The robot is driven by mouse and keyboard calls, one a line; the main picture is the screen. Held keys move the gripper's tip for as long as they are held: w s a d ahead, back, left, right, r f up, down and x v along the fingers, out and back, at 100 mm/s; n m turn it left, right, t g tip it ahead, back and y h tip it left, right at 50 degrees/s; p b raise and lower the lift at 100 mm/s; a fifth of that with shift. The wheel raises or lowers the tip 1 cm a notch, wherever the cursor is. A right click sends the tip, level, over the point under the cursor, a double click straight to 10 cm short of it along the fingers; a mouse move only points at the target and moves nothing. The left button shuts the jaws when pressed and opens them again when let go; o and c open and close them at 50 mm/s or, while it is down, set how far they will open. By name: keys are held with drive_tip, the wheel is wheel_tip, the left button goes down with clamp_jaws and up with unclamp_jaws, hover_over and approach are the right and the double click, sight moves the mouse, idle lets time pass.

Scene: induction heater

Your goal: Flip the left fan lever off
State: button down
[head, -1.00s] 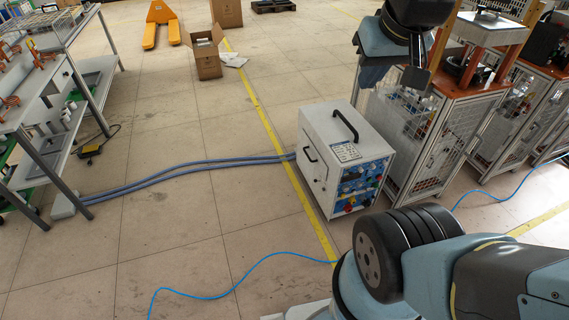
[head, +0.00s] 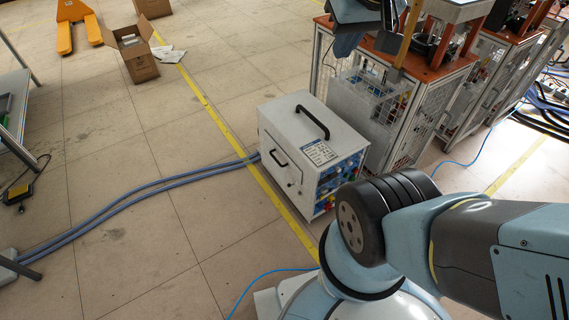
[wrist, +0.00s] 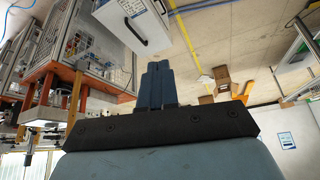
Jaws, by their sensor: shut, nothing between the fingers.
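The induction heater, a white box (head: 300,128) with black handles, stands on the floor near the middle of the head view. Its blue control panel (head: 340,182) faces right and carries several small coloured knobs. The left fan lever cannot be picked out at this size, and my arm covers the panel's lower right. The heater's white casing also shows at the top of the wrist view (wrist: 118,14). My gripper (wrist: 155,66) is shut and empty in the wrist view, its fingers pointing towards the heater and apart from it.
An orange-topped caged workstation (head: 372,98) stands close behind and right of the heater. Two blue-grey hoses (head: 140,188) run left across the floor. A cardboard box (head: 133,55) stands farther back. Open floor lies left of the heater.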

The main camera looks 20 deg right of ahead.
drive_tip(key=shift+w+d, duration=0.1)
drive_tip(key=shift+d, duration=0.15)
